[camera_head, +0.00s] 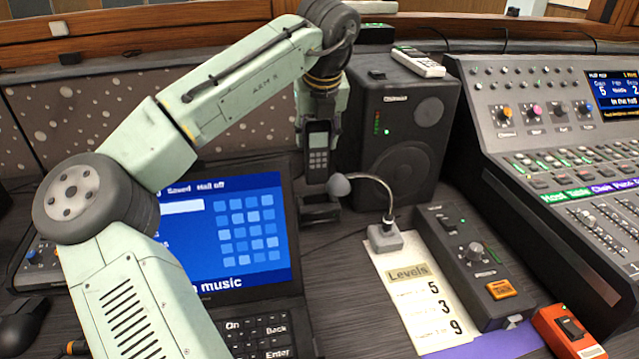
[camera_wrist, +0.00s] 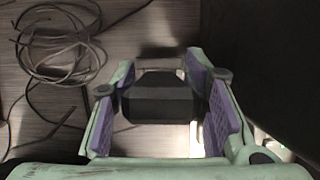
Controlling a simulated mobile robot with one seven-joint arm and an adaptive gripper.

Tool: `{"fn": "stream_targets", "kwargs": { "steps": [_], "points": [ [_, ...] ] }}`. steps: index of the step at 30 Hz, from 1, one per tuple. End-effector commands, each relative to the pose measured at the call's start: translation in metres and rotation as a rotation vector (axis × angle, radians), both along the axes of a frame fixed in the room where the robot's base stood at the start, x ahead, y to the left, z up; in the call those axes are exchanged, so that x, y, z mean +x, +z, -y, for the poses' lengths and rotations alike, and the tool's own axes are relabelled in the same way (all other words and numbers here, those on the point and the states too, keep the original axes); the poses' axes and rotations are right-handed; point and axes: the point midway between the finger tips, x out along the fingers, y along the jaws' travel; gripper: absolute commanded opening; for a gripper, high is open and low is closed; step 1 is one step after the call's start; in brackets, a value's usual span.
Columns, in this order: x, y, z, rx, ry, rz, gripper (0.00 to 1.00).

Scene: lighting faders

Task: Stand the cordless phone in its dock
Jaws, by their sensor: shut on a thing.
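The cordless phone (camera_head: 318,158) is a dark handset with a lit keypad area, seen in the head view. It stands roughly upright in my gripper (camera_head: 320,122), just above the dark dock (camera_head: 320,210) on the desk. The phone's lower end looks close to the dock; I cannot tell whether they touch. In the wrist view, the purple pads of my gripper (camera_wrist: 162,98) are shut on both sides of the phone's black end (camera_wrist: 160,96). The dock cannot be made out clearly in the wrist view.
A black speaker (camera_head: 408,125) stands right behind the dock, with a white handset-like device (camera_head: 418,61) on top. A gooseneck microphone (camera_head: 340,185) bends close to the dock's right. A laptop (camera_head: 235,235) lies at left. Loose cables (camera_wrist: 60,55) lie nearby.

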Motion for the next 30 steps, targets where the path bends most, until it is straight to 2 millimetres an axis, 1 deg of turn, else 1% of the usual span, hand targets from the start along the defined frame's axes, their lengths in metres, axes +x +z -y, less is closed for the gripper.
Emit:
{"fn": "stream_targets", "kwargs": {
  "steps": [1,3,10,15,18,27,28,30],
  "points": [
    [0.000,-0.009,-0.001,0.002,0.001,0.000,0.05],
    [-0.001,-0.020,-0.001,0.001,0.000,-0.001,0.05],
    [-0.001,-0.038,-0.001,0.001,0.003,-0.001,0.05],
    [-0.001,-0.062,0.000,0.001,0.002,-0.001,0.05],
    [0.000,-0.067,0.000,-0.001,0.003,0.001,0.05],
    [0.000,-0.070,0.000,-0.002,0.001,-0.001,0.05],
    [-0.001,-0.069,0.000,-0.001,0.002,0.000,0.43],
    [-0.001,-0.069,0.000,0.000,0.002,0.000,0.48]
  ]
}}
